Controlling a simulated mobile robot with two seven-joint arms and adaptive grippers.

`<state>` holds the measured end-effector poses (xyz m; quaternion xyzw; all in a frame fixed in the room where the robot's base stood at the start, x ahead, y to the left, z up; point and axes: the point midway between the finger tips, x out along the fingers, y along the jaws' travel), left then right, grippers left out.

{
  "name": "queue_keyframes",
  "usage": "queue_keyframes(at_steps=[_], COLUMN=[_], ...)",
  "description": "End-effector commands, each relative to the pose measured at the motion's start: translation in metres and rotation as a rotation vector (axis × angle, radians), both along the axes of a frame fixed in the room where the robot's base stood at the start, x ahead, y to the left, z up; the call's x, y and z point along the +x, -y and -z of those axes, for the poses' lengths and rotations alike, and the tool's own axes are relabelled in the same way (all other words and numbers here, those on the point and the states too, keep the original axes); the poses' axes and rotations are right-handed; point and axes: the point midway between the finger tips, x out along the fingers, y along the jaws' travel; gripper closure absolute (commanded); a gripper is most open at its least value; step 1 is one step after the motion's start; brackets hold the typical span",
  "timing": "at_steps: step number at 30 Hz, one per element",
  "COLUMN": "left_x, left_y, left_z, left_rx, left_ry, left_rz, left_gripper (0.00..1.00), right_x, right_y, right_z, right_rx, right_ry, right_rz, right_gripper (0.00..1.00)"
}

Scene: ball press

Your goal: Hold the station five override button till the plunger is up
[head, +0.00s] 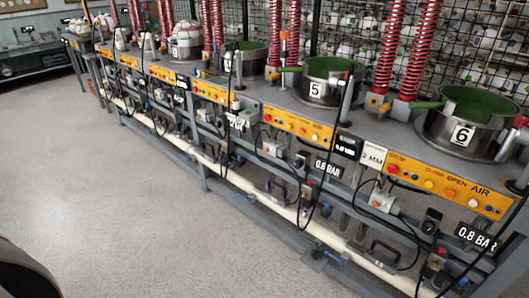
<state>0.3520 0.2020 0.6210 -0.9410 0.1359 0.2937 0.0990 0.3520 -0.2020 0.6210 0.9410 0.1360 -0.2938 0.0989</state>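The station five pot (329,95), a steel cylinder with a green inside and a white "5" label, stands on the bench right of the middle. Below its front is a yellow panel (298,127) with a red button (267,117) and several other small buttons; which is the override cannot be read. No plunger can be clearly made out at station five. Tall red springs (389,45) rise to the right of the pot and run out of the top of the view. Neither gripper is in view.
The station six pot (466,125) stands at the right, with its own yellow panel (449,187). The grey floor (120,170) is open at left.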

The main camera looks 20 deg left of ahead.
Motion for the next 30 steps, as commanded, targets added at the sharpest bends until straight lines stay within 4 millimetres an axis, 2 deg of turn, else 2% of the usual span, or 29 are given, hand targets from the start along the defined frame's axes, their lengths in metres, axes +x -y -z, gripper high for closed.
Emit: queue_keyframes(at_steps=[1,3,30], left_x=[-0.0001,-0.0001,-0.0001], left_y=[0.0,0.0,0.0], left_z=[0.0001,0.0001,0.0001], left_rx=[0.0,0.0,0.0], left_ry=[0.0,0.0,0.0], left_rz=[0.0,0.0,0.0], left_gripper=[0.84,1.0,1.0], right_x=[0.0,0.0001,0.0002], right_y=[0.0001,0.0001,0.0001], right_z=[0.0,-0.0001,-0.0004], right_rx=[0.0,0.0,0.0], right_ry=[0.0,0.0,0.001], right_rz=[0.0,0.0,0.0], right_gripper=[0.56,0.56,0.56])
